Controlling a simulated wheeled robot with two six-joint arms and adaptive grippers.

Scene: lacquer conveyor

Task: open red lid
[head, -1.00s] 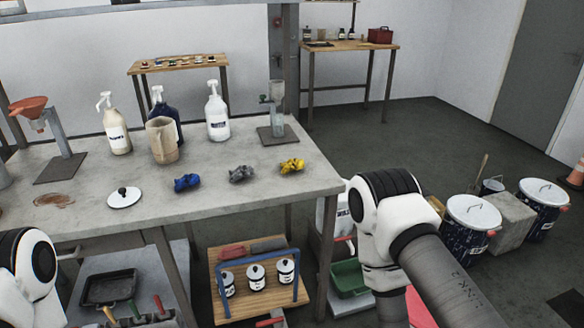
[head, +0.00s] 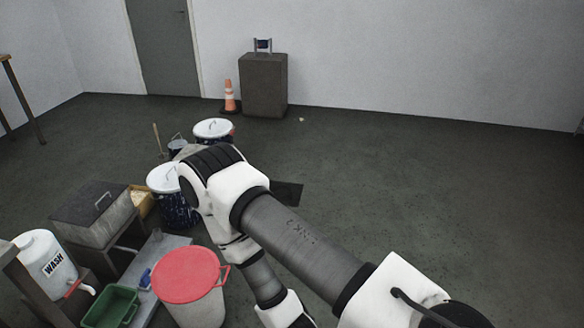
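A red round lid (head: 184,274) lies flat on top of a pale bucket-like bin (head: 198,308) at the lower left of the head view. A red loop shows at the lid's right edge. The lid looks closed on the bin. My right arm crosses the middle of the view, passing to the right of the bin. Its gripper is not visible. My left arm and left gripper are out of view.
A green tray (head: 110,308), a white WASH container (head: 46,262) and a grey lidded box (head: 98,212) stand left of the bin. Two dark speckled drums with white lids (head: 163,178) (head: 213,128) stand behind. An orange cone (head: 229,97) is near the wall. The floor at right is clear.

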